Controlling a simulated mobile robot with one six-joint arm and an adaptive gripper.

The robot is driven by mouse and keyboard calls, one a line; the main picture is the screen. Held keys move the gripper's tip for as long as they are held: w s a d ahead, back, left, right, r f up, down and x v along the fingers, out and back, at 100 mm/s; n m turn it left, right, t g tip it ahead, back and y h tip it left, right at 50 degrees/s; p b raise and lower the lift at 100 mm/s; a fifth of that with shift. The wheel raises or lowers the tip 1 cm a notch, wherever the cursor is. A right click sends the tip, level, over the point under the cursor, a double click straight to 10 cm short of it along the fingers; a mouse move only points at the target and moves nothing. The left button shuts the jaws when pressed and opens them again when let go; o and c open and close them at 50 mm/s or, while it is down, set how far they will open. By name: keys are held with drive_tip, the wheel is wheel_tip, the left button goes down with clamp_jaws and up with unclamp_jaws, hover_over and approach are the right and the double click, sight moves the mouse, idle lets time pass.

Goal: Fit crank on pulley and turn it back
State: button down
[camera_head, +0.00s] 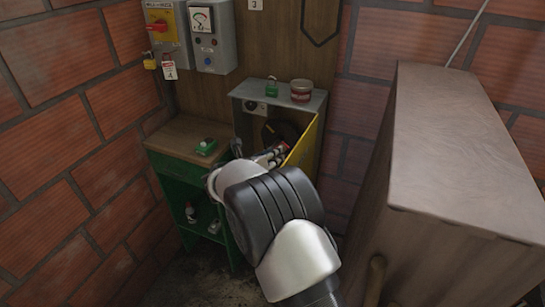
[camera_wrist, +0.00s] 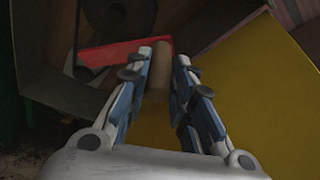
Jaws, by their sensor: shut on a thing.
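The crank shows in the wrist view as a red bar (camera_wrist: 105,54) with a tan, wood-like grip (camera_wrist: 162,62) at its right end. My gripper (camera_wrist: 166,62) is shut on this grip, with one finger on each side. In the head view my gripper (camera_head: 281,151) reaches into the open grey cabinet (camera_head: 316,104). A dark round pulley (camera_head: 281,130) stands inside the cabinet, behind the gripper. A dark wheel-like part (camera_wrist: 118,16) shows above the red bar in the wrist view. I cannot tell whether the crank is seated on the pulley.
The cabinet's yellow door (camera_head: 304,150) stands open, close to the right of my gripper. A green padlock (camera_head: 272,86) and a red tin (camera_head: 301,90) stand on the cabinet. A green bench (camera_head: 165,142) is left; a big brown box (camera_head: 460,150) is right.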

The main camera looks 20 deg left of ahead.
drive_tip(key=shift+w, duration=0.85)
idle(1.3)
drive_tip(key=shift+w+d+r, duration=0.1)
drive_tip(key=shift+w, duration=0.25)
drive_tip(key=shift+w+p, duration=0.35)
drive_tip(key=shift+w, duration=0.35)
idle(0.5)
idle(0.4)
drive_tip(key=shift+a+r+n+h+p, duration=0.2)
drive_tip(key=shift+a+n+h+p, duration=0.15)
drive_tip(key=shift+p, duration=0.3)
drive_tip(key=shift+a+r+n+h+p, duration=0.15)
drive_tip(key=shift+a+r+n+p, duration=0.1)
drive_tip(key=shift+a+p, duration=0.3)
